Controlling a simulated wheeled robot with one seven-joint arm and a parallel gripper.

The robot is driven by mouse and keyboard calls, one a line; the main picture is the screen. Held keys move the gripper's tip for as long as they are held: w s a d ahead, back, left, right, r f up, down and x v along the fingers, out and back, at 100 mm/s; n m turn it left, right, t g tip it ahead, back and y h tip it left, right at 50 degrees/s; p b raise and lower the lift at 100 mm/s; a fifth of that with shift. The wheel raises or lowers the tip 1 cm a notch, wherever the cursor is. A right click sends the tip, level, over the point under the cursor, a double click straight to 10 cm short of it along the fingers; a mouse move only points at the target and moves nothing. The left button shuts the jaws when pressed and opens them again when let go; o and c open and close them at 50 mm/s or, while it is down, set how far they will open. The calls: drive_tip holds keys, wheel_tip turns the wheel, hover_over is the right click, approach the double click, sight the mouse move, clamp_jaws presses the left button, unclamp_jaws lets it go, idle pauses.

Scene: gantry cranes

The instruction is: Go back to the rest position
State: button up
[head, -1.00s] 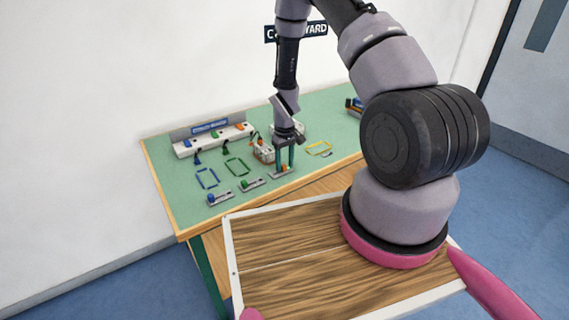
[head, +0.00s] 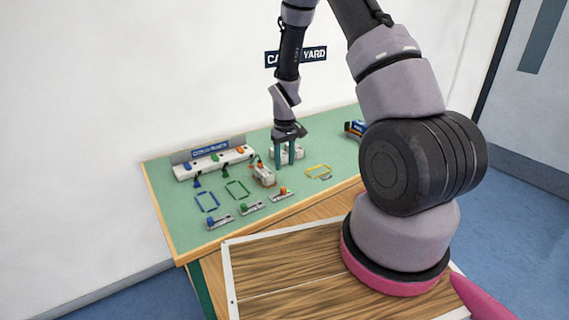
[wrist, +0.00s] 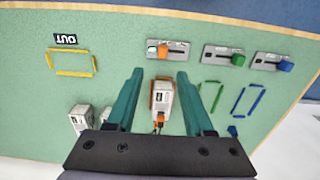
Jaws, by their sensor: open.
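My gripper (head: 289,153) is above the green table (head: 165,220), with its two teal fingers apart and nothing between them that I can see held. In the wrist view my gripper (wrist: 160,82) has its fingers on either side of a small white and orange crane unit (wrist: 162,98), which lies below on the table. In the head view this unit (head: 263,175) stands just left of the fingers. Three slider controls stand along the front: one with a blue knob (head: 219,222), one with a green knob (head: 252,209) and one with an orange knob (head: 282,195).
A white rack (head: 214,162) with blue, green and orange pieces stands at the back left. Blue (head: 207,201), green (head: 237,189) and yellow (head: 318,172) outlines mark the table. A white block (head: 280,152) is behind the fingers. A blue item (head: 355,129) sits at the back right.

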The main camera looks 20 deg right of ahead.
drive_tip(key=s+d+r+m+t, duration=0.1)
drive_tip(key=s+r+m+t, duration=0.15)
drive_tip(key=r, duration=1.15)
drive_tip(key=s+d+r+m+t, duration=0.1)
drive_tip(key=s+r+m, duration=0.15)
drive_tip(key=r, duration=1.15)
drive_tip(key=s+r+m+t+y, duration=0.1)
drive_tip(key=s+r+t, duration=0.1)
drive_tip(key=s+r, duration=0.5)
drive_tip(key=s+r+m+t+y, duration=0.1)
drive_tip(key=s+r, duration=0.6)
drive_tip(key=s, duration=0.5)
drive_tip(key=shift+a+m+t, duration=0.2)
drive_tip(key=shift+m+t, duration=0.15)
drive_tip(key=shift+m, duration=0.05)
